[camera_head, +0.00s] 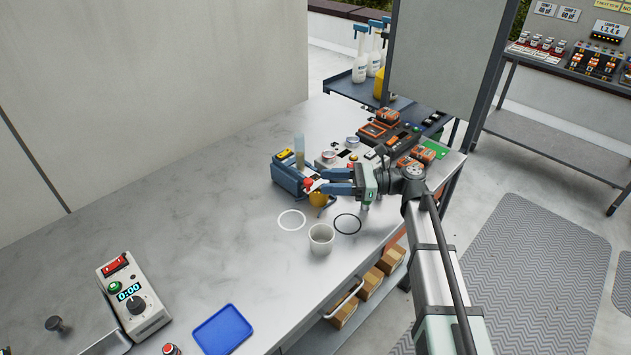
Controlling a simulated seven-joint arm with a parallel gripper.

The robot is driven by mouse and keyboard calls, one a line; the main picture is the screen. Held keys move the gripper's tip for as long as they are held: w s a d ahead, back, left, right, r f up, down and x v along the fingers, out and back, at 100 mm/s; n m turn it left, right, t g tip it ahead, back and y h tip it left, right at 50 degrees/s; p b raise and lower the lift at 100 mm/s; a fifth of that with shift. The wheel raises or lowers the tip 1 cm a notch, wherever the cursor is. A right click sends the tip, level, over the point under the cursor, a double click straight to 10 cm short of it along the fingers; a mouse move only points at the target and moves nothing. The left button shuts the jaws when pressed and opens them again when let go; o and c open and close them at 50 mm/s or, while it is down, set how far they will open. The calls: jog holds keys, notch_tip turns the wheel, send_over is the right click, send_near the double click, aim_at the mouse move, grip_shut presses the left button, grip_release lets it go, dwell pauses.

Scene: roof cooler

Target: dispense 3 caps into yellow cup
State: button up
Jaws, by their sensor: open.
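A blue dispenser (286,178) with a clear upright tube (299,151) and a red knob or button (309,184) stands at the middle of the bench. The yellow cup (318,199) sits close in front of it, partly hidden by my gripper; I cannot see inside it. My gripper (320,181) is open and reaches in from the right, its fingertips close to the red part. I cannot tell whether they touch it. A white cup (321,239) stands upright nearer the front edge.
A white ring (292,220) and a black ring (347,224) mark the bench top (200,210). Switch boxes and modules (388,116) crowd the right end. A timer box (133,296) and a blue tray (222,330) lie at the front left. The middle left is clear.

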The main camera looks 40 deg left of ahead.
aim_at(311, 180)
jog(key=v, duration=0.8)
dwell(0.6)
jog(key=x, duration=1.4)
jog(key=shift+a+f, duration=0.1)
jog(key=shift+a, duration=0.05)
jog(key=shift+c, duration=0.4)
jog(key=shift+w, duration=0.1)
grip_shut()
